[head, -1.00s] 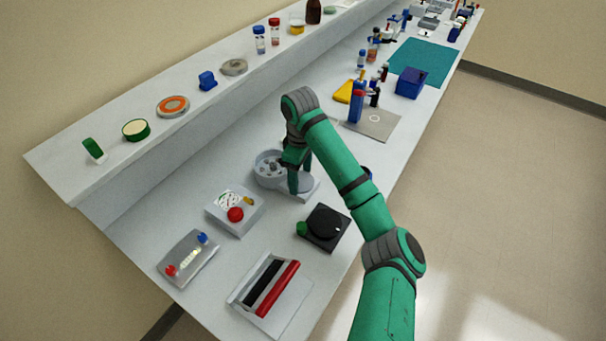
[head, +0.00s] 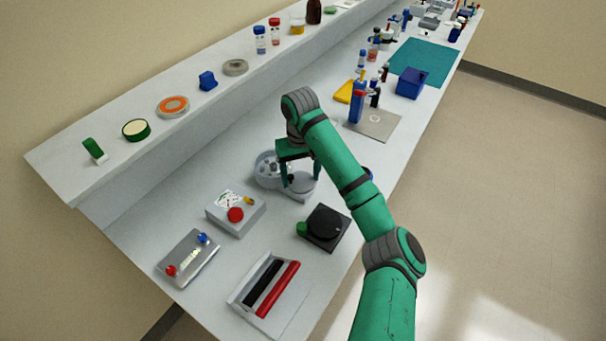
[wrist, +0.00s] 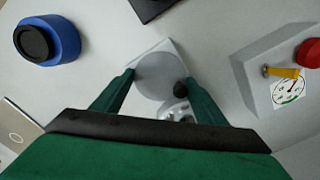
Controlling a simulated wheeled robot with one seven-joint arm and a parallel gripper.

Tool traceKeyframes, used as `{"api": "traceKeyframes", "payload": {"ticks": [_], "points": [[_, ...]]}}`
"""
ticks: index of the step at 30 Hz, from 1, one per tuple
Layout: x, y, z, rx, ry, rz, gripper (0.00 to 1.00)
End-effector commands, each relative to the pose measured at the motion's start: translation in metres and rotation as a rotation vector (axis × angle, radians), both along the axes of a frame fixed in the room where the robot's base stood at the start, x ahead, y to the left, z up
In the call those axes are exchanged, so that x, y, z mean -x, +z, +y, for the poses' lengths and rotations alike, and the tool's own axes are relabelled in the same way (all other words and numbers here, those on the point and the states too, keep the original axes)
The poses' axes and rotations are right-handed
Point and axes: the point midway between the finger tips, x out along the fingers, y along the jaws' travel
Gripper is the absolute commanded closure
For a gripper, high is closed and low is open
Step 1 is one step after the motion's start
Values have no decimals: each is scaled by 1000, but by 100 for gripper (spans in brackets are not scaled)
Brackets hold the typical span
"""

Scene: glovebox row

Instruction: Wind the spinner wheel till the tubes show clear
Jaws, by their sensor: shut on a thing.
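The spinner is a light grey unit on the bench. Its round tube bowl (head: 264,172) lies at the left and its flat grey wheel (head: 303,188) at the right. In the wrist view the wheel (wrist: 158,72) sits between my fingers, with a dark knob (wrist: 181,88) at its edge beside the right finger. The bowl (wrist: 176,110) is partly hidden behind my gripper's palm, so I cannot tell how the tubes look. My gripper (head: 298,184) points down with a finger on each side of the wheel, shut on it; it also shows in the wrist view (wrist: 160,78).
A gauge box with a red knob (head: 236,214) and a black-topped unit with a green knob (head: 326,226) stand close by in front. A blue jar with a black lid (wrist: 48,40) stands near. Behind are a grey plate (head: 376,128) and a blue box (head: 410,83).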

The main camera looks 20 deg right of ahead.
Motion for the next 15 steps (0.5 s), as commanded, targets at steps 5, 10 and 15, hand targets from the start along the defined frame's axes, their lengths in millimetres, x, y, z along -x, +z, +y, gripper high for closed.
{"api": "traceKeyframes", "payload": {"ticks": [5,10,15], "points": [[-2,4,-3,3,-77,-8,56],[-1,4,-2,2,-112,-8,56],[-1,4,-2,2,-124,-8,56]]}}
